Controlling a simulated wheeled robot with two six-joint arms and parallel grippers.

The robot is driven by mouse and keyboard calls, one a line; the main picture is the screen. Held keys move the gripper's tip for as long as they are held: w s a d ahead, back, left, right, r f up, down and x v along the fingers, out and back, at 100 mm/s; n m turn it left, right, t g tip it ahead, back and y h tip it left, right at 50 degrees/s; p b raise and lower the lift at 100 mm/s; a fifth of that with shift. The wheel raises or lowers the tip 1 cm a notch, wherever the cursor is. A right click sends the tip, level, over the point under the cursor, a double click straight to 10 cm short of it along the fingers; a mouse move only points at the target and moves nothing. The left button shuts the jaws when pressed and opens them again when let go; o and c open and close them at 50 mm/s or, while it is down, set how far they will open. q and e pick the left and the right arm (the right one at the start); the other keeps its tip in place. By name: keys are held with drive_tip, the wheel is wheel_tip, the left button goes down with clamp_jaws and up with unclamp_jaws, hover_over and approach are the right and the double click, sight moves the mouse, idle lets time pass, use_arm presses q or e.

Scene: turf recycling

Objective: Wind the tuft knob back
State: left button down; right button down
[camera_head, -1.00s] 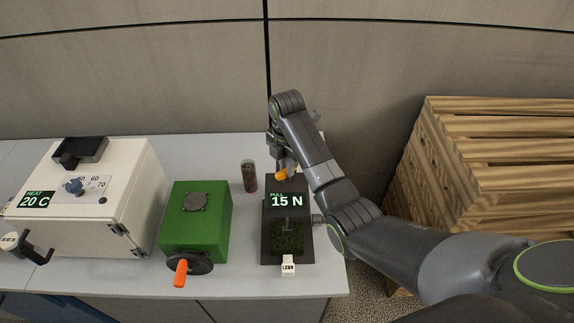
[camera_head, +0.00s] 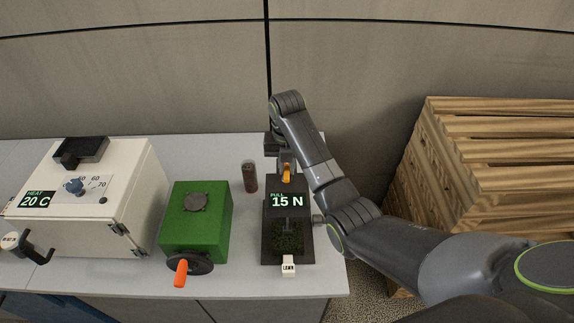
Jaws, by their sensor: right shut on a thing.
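The tuft knob (camera_head: 286,173) is orange and sits at the top back of the dark pull tester (camera_head: 267,240). The tester's display (camera_head: 287,201) reads PULL 15 N. A square of green turf (camera_head: 288,241) lies on its base, with a small post above it. My right gripper (camera_head: 285,165) reaches down from behind and is shut on the knob, partly hiding it. My left gripper is not in view.
A white heater box (camera_head: 130,210) showing 20 C stands at the left. A green box (camera_head: 195,225) with an orange crank handle (camera_head: 181,273) is left of the tester. A dark cylinder (camera_head: 250,177) stands close by. Wooden pallets (camera_head: 500,150) are stacked at the right.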

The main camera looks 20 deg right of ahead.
drive_tip(key=shift+w+r+n, duration=0.15)
drive_tip(key=shift+r+n, duration=0.05)
drive_tip(key=shift+n, duration=0.2)
drive_tip(key=c, duration=1.4)
unclamp_jaws()
drive_tip(key=shift+f, duration=0.1)
